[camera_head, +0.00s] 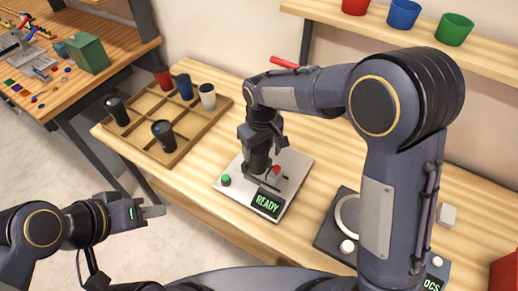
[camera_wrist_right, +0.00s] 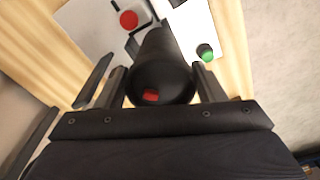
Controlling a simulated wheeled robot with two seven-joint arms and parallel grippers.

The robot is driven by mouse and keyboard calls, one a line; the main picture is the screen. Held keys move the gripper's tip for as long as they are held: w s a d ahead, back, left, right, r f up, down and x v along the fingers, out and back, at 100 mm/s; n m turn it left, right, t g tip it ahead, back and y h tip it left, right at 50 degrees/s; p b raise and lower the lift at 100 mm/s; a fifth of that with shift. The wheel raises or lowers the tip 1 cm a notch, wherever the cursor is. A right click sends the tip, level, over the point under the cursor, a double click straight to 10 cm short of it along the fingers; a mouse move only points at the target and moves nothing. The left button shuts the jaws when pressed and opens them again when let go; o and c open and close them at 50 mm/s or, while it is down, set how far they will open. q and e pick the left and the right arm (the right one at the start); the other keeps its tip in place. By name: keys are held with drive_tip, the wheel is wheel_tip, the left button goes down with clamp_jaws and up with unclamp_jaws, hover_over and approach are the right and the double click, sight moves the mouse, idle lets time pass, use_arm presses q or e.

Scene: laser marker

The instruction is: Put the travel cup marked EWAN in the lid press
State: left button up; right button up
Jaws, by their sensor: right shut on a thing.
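My right gripper (camera_wrist_right: 158,88) is shut on a dark travel cup (camera_wrist_right: 160,68) with a red piece on its lid. In the head view the cup (camera_head: 258,162) is upright, low over or on a light plate (camera_head: 230,194) with a READY display; I cannot tell whether it touches. No name is readable on it. My left gripper (camera_head: 152,211) is empty at the lower left, and its finger gap is unclear. A red handle (camera_head: 285,63) and dark post stand behind my right arm; I cannot tell whether they belong to the lid press, as my arm hides part of that area.
A wooden rack (camera_head: 141,151) with several cups stands left of the plate. The plate carries a green button (camera_head: 226,180) and a red knob (camera_head: 277,170). A dark device (camera_head: 333,236) with a ring is at right. A shelf (camera_head: 400,38) holds three coloured cups.

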drive_tip(key=w+f, duration=0.2)
drive_tip(key=shift+w+f, duration=0.15)
drive_tip(key=shift+f, duration=0.2)
drive_tip(key=shift+f+p, duration=0.4)
drive_tip(key=shift+f, duration=1.15)
drive_tip(key=shift+f, duration=0.2)
drive_tip(key=o, duration=0.7)
drive_tip(key=shift+r, duration=0.1)
drive_tip(key=shift+c, duration=0.2)
